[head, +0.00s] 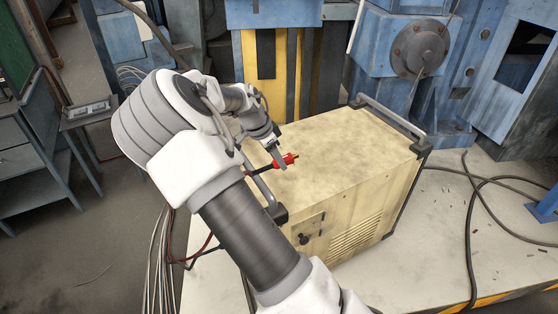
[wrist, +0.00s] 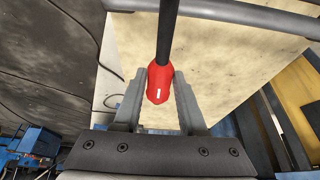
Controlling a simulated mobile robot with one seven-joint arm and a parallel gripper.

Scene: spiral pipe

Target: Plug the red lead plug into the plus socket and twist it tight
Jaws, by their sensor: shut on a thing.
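I cannot make out the plus socket.
A grey handle (head: 392,118) runs along the box's far right end, and another bar (head: 262,187) stands at its front left edge. Thick black cables (head: 475,210) lie on the pale floor at right. Blue machinery (head: 400,50) stands behind the box. A metal cabinet (head: 35,140) stands at left.

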